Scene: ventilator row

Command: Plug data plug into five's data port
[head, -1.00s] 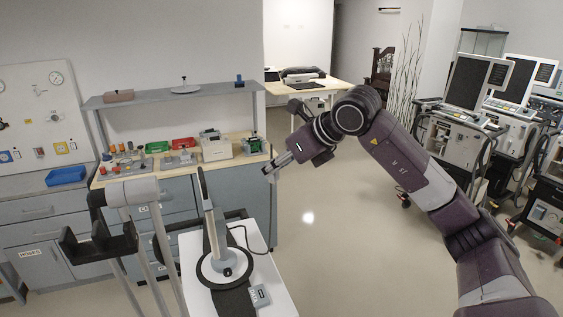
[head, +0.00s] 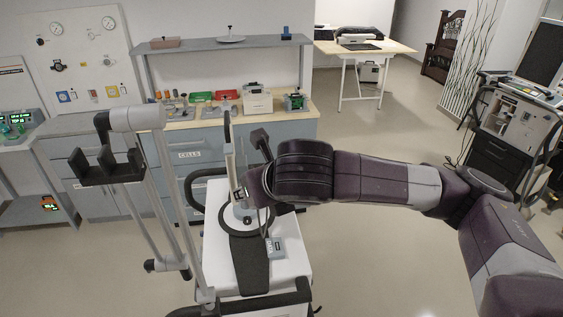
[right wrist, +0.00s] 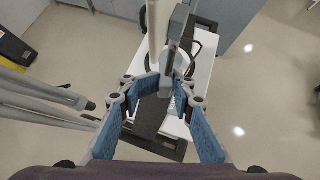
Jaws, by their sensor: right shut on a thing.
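My right gripper (right wrist: 167,88) has its blue-padded fingers at the lower edge of an upright grey panel (head: 229,148), seen nearly edge-on above the round base (head: 257,224) on a white cart. In the right wrist view the panel (right wrist: 175,42) runs down between the fingertips. The gripper is shut on it, though the exact contact is hard to see. In the head view the fingers are mostly hidden behind my wrist. A small grey box (head: 276,248) lies on the cart top. I cannot pick out the data plug or a port labelled five. My left gripper is not in view.
Grey poles with a black forked holder (head: 108,166) stand left of the cart (head: 295,268). Behind are a workbench (head: 190,123) with small items and a shelf. A ventilator (head: 520,125) stands at the right. The floor right of the cart is clear.

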